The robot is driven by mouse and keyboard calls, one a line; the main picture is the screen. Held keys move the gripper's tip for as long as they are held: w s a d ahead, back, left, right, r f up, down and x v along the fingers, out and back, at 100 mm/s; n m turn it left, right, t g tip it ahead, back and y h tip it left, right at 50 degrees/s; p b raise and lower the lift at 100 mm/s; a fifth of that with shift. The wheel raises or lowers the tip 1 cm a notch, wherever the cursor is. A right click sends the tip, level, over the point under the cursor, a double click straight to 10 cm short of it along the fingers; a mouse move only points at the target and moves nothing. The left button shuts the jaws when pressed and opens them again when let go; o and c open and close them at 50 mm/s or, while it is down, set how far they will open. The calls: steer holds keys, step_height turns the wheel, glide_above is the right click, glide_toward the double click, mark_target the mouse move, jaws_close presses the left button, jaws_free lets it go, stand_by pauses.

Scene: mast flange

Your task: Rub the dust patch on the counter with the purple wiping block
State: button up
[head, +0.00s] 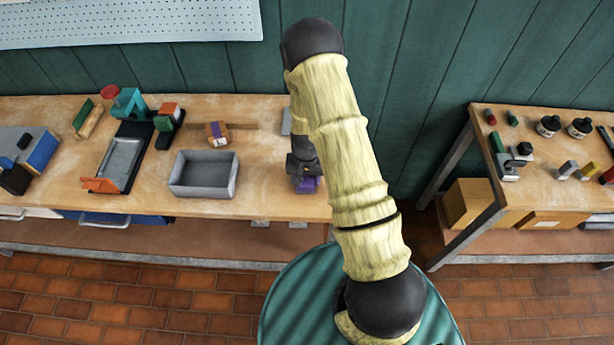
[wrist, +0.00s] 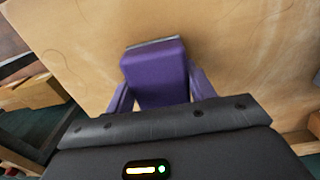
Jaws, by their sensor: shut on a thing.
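The purple wiping block (wrist: 156,72) is between my gripper's two purple fingers in the wrist view, with a grey strip along its far edge. My gripper (head: 306,183) is shut on it, over the right end of the wooden counter (head: 262,195) near the front edge. I cannot tell whether the block touches the counter. I cannot make out a distinct dust patch; my arm hides part of the counter's right end in the head view.
A grey open bin (head: 203,190) stands left of my gripper. Behind it is a small wood-and-purple block (head: 217,133). A grey tray fixture (head: 122,160) and a teal device (head: 130,103) stand farther left. A separate table (head: 540,190) with small parts is at the right, across a gap.

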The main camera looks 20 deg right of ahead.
step_height(320, 180, up, 2)
steer(key=shift+r, duration=0.1)
steer(key=shift+w+r+p, duration=0.25)
steer(key=shift+r+p, duration=0.7)
steer(key=shift+p, duration=0.05)
steer(key=shift+s+r+p, duration=0.1)
steer(key=shift+r+p, duration=1)
steer(key=shift+r, duration=0.65)
steer(key=shift+w+r+n+b, duration=0.1)
steer(key=shift+w+n+b, duration=0.15)
steer(key=shift+n+b, duration=0.75)
steer(key=shift+a+r+n+b, duration=0.15)
steer(key=shift+r+n+b, duration=0.3)
steer(key=shift+n+b, duration=0.35)
steer(key=shift+r, duration=0.2)
